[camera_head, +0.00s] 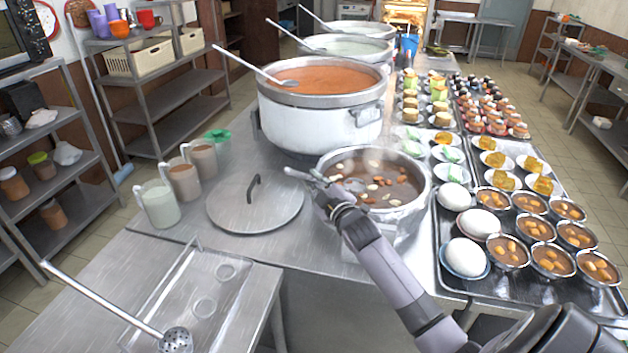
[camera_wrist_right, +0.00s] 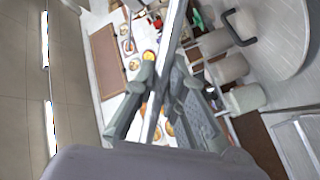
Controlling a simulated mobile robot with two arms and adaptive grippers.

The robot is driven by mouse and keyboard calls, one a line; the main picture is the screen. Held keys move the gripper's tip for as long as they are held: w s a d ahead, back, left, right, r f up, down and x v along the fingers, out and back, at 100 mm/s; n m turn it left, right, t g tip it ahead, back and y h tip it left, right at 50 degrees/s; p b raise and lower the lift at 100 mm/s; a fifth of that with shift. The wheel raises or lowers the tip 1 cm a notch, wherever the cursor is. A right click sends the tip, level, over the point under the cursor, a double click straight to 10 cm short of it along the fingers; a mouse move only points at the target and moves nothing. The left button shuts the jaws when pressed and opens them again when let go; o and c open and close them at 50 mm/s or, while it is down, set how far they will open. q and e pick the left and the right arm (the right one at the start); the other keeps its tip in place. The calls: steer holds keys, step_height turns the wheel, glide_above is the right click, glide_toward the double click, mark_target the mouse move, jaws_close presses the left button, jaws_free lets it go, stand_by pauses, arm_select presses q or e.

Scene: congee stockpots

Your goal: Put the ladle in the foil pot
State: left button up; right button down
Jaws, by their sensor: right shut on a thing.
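The foil pot (camera_head: 412,222) is a small silver pot with a shiny, crinkled wall in the middle of the counter. It holds brown soup with pale nuts and dark pieces. My right gripper (camera_head: 326,190) is at the pot's left rim, shut on the ladle (camera_head: 297,174). A short pale end of the ladle sticks out to the left of the fingers. The right wrist view shows the ladle's thin metal handle (camera_wrist_right: 163,60) between the two fingers of the gripper (camera_wrist_right: 165,88). The ladle's bowl is hidden, so I cannot tell whether it is in the soup. My left gripper is not in view.
A large white pot (camera_head: 310,125) of orange soup stands behind. A round metal lid (camera_head: 245,212) and several mugs (camera_head: 160,204) lie to the left. A skimmer (camera_head: 176,339) rests at front left.

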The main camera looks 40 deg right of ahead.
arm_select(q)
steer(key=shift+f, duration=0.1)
arm_select(e)
steer(key=shift+f, duration=0.2)
steer(key=c, duration=1.6)
jaws_free()
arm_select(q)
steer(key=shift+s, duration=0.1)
arm_select(e)
steer(key=shift+o, duration=0.2)
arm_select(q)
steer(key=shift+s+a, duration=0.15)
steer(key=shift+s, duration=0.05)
arm_select(e)
steer(key=shift+s+f, duration=0.1)
steer(key=shift+s, duration=0.05)
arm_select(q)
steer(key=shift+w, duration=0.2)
arm_select(e)
steer(key=s+a, duration=0.2)
steer(key=s, duration=0.9)
steer(key=shift+s+r, duration=0.25)
steer(key=shift+s, duration=0.1)
